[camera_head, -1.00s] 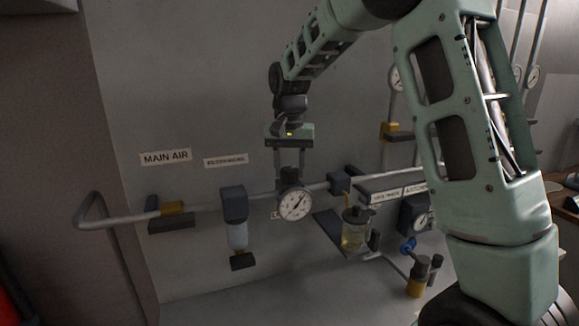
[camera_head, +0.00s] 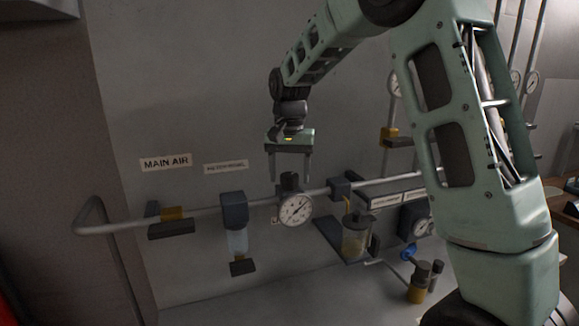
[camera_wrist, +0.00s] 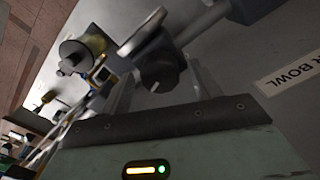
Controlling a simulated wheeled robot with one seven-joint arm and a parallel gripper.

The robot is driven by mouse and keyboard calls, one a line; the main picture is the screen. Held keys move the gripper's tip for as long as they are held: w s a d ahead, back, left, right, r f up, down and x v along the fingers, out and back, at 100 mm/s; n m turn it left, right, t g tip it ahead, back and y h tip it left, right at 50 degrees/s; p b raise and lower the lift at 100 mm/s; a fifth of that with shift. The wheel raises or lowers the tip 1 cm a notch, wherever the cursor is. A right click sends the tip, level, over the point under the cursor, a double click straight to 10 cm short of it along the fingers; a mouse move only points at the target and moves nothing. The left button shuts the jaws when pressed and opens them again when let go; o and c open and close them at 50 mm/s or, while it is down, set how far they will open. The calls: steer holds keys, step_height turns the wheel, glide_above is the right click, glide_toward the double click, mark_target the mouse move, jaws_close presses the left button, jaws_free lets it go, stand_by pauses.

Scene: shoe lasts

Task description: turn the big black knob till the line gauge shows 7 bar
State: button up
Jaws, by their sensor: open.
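The big black knob (camera_head: 290,181) sits on top of the regulator on the grey wall pipe. The round white line gauge (camera_head: 296,208) is just below it; its dark needle slants to the upper right, but the numbers are too small to read. My gripper (camera_head: 289,175) is open, pointing down, with its fingers spread apart and their tips around the level of the knob's top. In the wrist view, the knob (camera_wrist: 161,70) shows a pale mark and lies between the two fingers, with gaps visible. Whether either finger touches it is unclear.
A filter with a clear bowl (camera_head: 236,240) hangs left of the gauge. A lubricator with a jar (camera_head: 356,236) stands to the right, beside a blue knob (camera_head: 408,251).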

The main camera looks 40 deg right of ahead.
mark_target(290, 174)
step_height(290, 174, up, 17)
steer(key=b, duration=0.2)
steer(key=shift+r+b, duration=0.2)
steer(key=shift+b, duration=0.2)
stand_by(0.3)
steer(key=s+a+f+n+b, duration=0.1)
steer(key=s+a+f+n, duration=0.2)
steer(key=a+f, duration=0.35)
steer(key=s+a+f+n+y+b, duration=0.1)
steer(key=s+a+f+n, duration=0.2)
steer(key=a+f, duration=0.3)
steer(key=s+a+f+n+b, duration=0.2)
steer(key=s+a+f, duration=0.2)
steer(key=a, duration=0.4)
steer(key=s+a+f+n+b, duration=0.1)
steer(key=s+a+f+n, duration=0.2)
steer(key=s+f, duration=0.5)
steer(key=s+a+f+n+b, duration=0.1)
steer(key=s+a+f+n, duration=0.1)
steer(key=s+f+n, duration=0.3)
steer(key=s+f, duration=0.3)
steer(key=s, duration=0.4)
steer(key=shift+s+a, duration=0.3)
steer(key=shift+a, duration=0.1)
